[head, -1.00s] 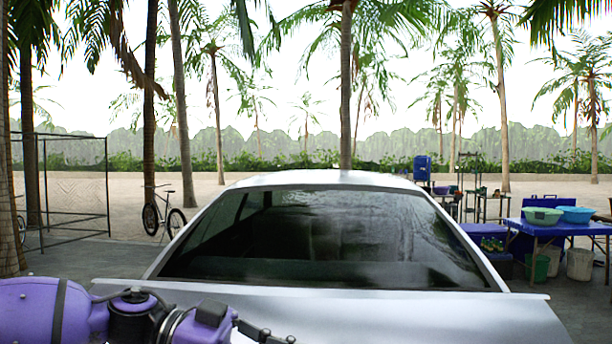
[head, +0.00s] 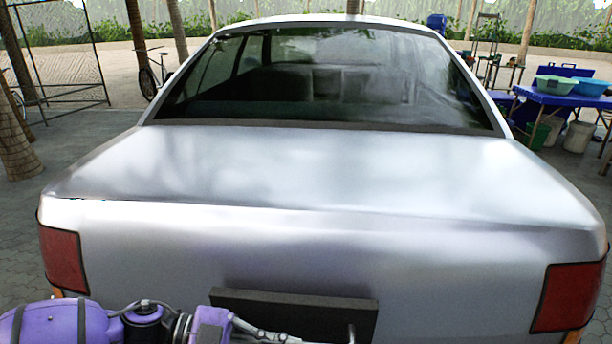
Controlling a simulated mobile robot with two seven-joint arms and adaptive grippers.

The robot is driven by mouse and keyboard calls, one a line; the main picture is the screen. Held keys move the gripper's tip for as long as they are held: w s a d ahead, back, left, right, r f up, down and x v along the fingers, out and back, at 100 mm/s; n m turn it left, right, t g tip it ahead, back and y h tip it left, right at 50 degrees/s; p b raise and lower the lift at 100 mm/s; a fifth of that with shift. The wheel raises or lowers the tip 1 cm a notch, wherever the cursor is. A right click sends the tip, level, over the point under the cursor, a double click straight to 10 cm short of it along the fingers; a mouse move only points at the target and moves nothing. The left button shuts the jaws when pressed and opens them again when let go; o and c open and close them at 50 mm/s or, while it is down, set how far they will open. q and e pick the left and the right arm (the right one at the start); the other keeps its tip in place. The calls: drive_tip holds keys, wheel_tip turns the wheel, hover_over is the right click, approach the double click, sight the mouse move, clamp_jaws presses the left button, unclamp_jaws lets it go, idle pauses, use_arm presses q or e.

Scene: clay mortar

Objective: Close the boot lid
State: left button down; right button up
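The silver boot lid (head: 300,170) lies low across the back of the car, its top roughly level with the body sides. A thin dark and bright line shows along its left rear edge; I cannot tell whether it is latched. The rear face drops below it, with a red tail light at each side and a dark plate panel (head: 293,314). My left gripper (head: 290,338) is at the bottom edge, in front of the rear face near the plate panel. Its fingertips are mostly cut off, so its opening and any contact are unclear. My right gripper is out of view.
The rear window (head: 320,80) lies beyond the lid. A blue table (head: 560,97) with basins and buckets stands at right. A bicycle (head: 151,76) and a metal frame stand at left. Paved ground beside the car is clear.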

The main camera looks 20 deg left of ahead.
use_arm(q)
drive_tip(key=f, duration=0.1)
drive_tip(key=f+b, duration=0.1)
drive_tip(key=f, duration=0.1)
drive_tip(key=shift+w+a, duration=0.1)
drive_tip(key=shift+w, duration=0.1)
drive_tip(key=shift+r, duration=0.15)
